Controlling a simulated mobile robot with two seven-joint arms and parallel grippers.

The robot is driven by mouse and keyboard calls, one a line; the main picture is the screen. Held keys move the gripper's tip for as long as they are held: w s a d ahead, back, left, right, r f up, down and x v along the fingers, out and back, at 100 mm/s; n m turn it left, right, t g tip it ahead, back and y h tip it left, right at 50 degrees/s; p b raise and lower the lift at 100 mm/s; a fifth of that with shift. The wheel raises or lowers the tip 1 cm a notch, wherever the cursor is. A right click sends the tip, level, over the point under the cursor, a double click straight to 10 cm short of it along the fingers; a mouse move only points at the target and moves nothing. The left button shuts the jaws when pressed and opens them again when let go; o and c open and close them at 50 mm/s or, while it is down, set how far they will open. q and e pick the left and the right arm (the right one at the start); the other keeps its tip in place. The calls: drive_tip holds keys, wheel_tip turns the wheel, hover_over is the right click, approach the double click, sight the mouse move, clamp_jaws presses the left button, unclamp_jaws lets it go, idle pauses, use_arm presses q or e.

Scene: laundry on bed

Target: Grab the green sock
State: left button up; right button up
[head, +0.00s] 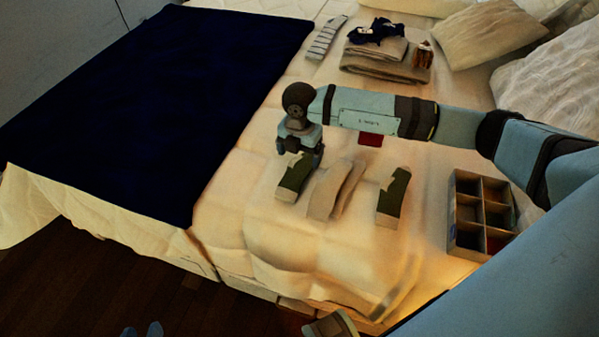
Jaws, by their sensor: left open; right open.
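Two dark green socks with pale parts lie on the bed's cream cover. The left green sock (292,182) lies directly below my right gripper (302,158), and the other green sock (392,200) lies further right. My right gripper is open and points down at the far end of the left green sock, partly hiding it. I cannot tell whether the fingers touch it. A beige sock-like pair (335,190) lies between the green socks. Only the fingertips of my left gripper (142,331) show at the bottom edge, apart and empty, over the dark floor.
A divided box (453,222) stands at the right. Folded towels (385,70) with a dark cloth on top and a striped sock (326,37) lie at the back. A red item (370,139) lies under my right arm. A navy blanket (160,90) covers the left side.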

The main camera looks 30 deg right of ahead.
sight(301, 164)
drive_tip(key=f, duration=0.3)
drive_tip(key=f+b, duration=0.1)
drive_tip(key=shift+w+d+f, duration=0.15)
drive_tip(key=shift+d+f, duration=0.1)
drive_tip(key=shift+f, duration=0.1)
drive_tip(key=c, duration=0.7)
drive_tip(key=shift+r, duration=0.2)
